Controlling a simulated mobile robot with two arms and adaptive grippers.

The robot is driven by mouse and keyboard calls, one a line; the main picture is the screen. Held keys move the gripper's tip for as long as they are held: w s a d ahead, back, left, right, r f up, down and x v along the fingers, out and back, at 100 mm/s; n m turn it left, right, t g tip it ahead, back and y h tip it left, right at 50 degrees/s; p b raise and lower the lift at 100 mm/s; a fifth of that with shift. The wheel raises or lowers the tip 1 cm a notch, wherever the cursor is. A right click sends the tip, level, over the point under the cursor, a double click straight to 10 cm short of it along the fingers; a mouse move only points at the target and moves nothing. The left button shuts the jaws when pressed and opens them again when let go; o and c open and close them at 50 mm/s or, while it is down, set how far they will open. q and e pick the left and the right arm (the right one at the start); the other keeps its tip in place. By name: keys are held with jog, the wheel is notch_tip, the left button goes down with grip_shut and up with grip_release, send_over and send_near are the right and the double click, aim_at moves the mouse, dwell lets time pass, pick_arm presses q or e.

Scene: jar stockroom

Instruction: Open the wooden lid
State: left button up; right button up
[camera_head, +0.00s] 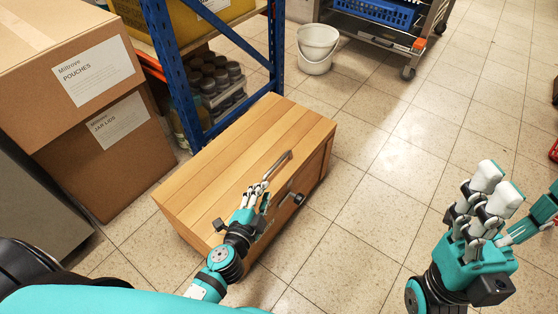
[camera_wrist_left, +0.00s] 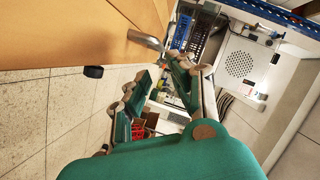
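The wooden lid (camera_head: 250,140) lies flat and closed on a wooden chest (camera_head: 318,168). A metal bar handle (camera_head: 277,166) stands at the lid's front edge; it also shows in the left wrist view (camera_wrist_left: 150,41). My left gripper (camera_head: 258,190) is beside the chest's front edge, just short of the handle in the picture. In the left wrist view its fingers (camera_wrist_left: 162,95) are apart with nothing between them, and the handle is above them; I cannot tell whether they touch it. My right gripper (camera_head: 490,200) is open and empty over the floor at right.
A blue rack (camera_head: 178,75) stands close behind the chest, holding jars (camera_head: 213,75). Stacked cardboard boxes (camera_head: 110,150) stand at left. A white bucket (camera_head: 317,48) and a metal cart (camera_head: 412,50) are at the back. The tiled floor right of the chest is clear.

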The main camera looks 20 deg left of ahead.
aim_at(278, 162)
pick_arm(q)
jog(key=b+x, duration=0.1)
jog(key=x, duration=1.2)
jog(key=shift+w+f, duration=0.2)
jog(key=shift+w, duration=0.15)
grip_shut()
